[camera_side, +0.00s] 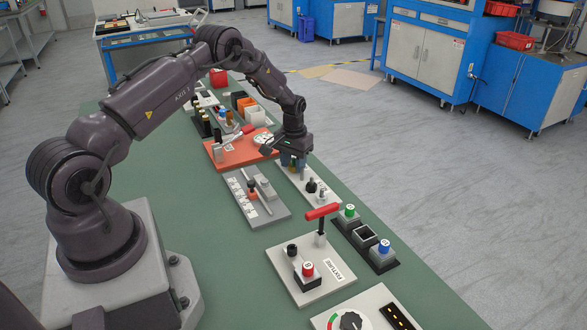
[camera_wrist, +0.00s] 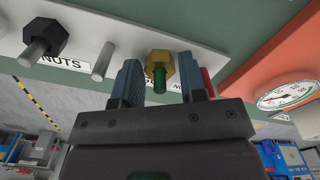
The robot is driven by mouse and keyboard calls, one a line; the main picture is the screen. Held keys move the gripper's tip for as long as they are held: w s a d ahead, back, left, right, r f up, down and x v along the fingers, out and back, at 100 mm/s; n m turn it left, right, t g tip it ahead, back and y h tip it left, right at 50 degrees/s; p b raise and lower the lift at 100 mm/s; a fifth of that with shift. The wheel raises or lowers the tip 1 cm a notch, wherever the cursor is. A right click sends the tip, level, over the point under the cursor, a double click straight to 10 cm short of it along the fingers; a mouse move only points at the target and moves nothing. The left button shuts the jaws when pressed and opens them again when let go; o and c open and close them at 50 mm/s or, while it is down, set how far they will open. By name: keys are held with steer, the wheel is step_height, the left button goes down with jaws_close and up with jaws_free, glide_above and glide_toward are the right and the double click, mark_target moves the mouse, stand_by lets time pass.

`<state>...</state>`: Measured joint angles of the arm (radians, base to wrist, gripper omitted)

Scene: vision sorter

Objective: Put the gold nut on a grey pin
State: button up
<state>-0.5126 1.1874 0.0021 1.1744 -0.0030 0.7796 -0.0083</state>
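The gold nut (camera_wrist: 161,64) sits around a green pin (camera_wrist: 159,80) on the white nut board (camera_wrist: 110,35) in the wrist view. My gripper (camera_wrist: 160,70) is open, with one blue-grey finger on each side of the gold nut. A gap shows on the left; the right finger is very close, and I cannot tell if it touches. A bare grey pin (camera_wrist: 102,62) stands left of the fingers. Farther left, a black nut (camera_wrist: 45,35) is around another grey pin (camera_wrist: 34,52). In the side view my gripper (camera_side: 293,162) is low over the board's far end.
A red part (camera_wrist: 208,82) shows beside the right finger, partly hidden. An orange panel with a dial gauge (camera_wrist: 287,96) is close to the right. In the side view a grey panel with a slider (camera_side: 265,210) lies left of the board, and a red-handled fixture (camera_side: 310,260) stands nearer.

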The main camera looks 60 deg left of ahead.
mark_target(302, 168)
steer(key=shift+c, duration=0.2)
steer(key=c, duration=0.5)
steer(key=shift+r, duration=1.2)
steer(key=shift+r, duration=0.1)
steer(key=shift+r, duration=1.1)
steer(key=d+r, duration=0.5)
steer(key=shift+f, duration=2.6)
